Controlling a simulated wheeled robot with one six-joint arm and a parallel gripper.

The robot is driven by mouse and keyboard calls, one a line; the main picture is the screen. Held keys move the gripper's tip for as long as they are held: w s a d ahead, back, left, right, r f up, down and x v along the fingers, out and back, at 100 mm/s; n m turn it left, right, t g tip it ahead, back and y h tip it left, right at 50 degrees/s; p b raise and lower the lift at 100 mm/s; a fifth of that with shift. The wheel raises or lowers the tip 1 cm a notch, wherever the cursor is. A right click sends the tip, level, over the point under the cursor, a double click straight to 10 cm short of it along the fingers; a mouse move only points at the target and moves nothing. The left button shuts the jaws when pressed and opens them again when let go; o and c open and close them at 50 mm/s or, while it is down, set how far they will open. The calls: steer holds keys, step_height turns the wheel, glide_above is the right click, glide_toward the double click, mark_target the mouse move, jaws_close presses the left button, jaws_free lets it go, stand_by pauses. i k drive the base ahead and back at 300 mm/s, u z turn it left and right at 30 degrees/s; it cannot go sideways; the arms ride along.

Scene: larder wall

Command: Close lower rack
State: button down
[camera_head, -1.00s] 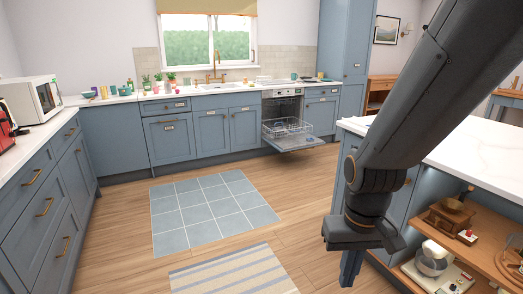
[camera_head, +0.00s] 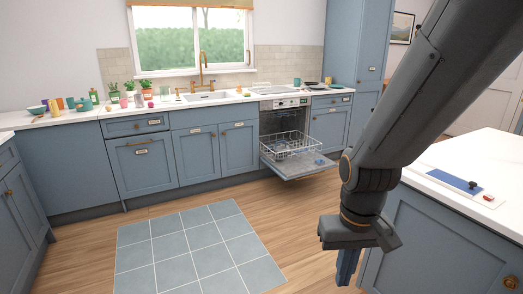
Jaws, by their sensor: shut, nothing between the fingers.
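An open dishwasher (camera_head: 284,102) stands in the blue counter run, right of the sink. Its door (camera_head: 302,169) is folded down, low over the floor. The lower rack (camera_head: 290,148) is a pale wire basket that sits pulled out over the open door. Something small and blue lies at the rack's right side. My gripper (camera_head: 347,266) hangs at the lower right, pointing down, with its blue fingers together and nothing held. It is nearer to me than the dishwasher and well apart from it.
A white-topped island (camera_head: 450,215) with a blue front stands close at the right. A grey tiled mat (camera_head: 198,252) lies on the wooden floor. The floor before the dishwasher is clear. Pots, cups and a sink (camera_head: 215,97) are on the back counter.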

mark_target(306, 148)
steer(key=i, duration=4.55)
steer(key=u, duration=0.1)
